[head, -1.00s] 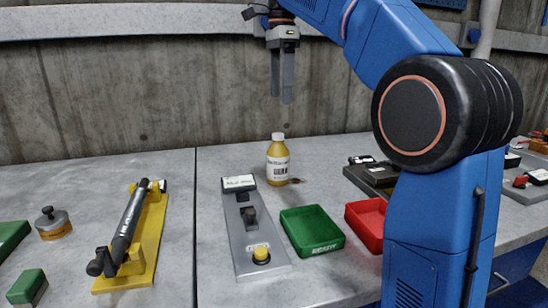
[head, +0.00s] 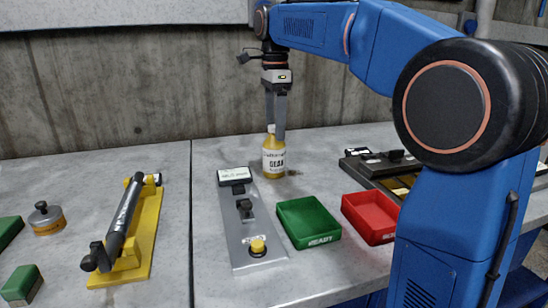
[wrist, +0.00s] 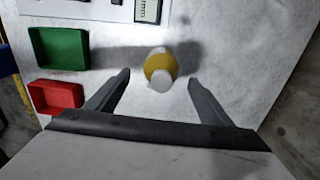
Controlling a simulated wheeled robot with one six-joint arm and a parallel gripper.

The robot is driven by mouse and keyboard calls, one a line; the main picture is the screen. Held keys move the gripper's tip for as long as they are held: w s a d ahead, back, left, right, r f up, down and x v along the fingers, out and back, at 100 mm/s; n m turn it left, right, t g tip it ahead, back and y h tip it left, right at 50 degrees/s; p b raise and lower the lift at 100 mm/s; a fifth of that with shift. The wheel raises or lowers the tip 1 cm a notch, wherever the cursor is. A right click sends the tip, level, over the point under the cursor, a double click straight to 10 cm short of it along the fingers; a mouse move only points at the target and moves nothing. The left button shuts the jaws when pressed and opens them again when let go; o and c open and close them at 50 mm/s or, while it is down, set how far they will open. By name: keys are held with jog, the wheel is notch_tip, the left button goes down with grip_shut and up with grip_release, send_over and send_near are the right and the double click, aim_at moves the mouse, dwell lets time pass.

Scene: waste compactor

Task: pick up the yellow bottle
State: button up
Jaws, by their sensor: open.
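The yellow bottle (head: 273,160) stands upright on the grey bench, with a white label and a pale cap. My gripper (head: 275,137) points down at the bottle, with its fingertips at the height of the bottle's upper part in the head view. In the wrist view the bottle (wrist: 161,67) shows from above, cap toward me, between the lines of the two spread fingers. My gripper (wrist: 158,80) is open and empty, with a gap on both sides of the bottle. The head view does not show clearly how the fingers stand around the neck.
A grey panel (head: 240,215) with a yellow button lies left of the bottle. A green tray (head: 308,222) and a red tray (head: 371,217) stand to the right in front. A yellow fixture (head: 137,245) is further left. A concrete wall (head: 110,90) rises behind the bench.

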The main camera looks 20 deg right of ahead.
aim_at(274, 140)
jog(key=shift+w+f, duration=0.1)
jog(key=shift+f, duration=2.5)
jog(key=shift+c, duration=0.3)
jog(key=c, duration=1.7)
jog(key=shift+o, duration=0.2)
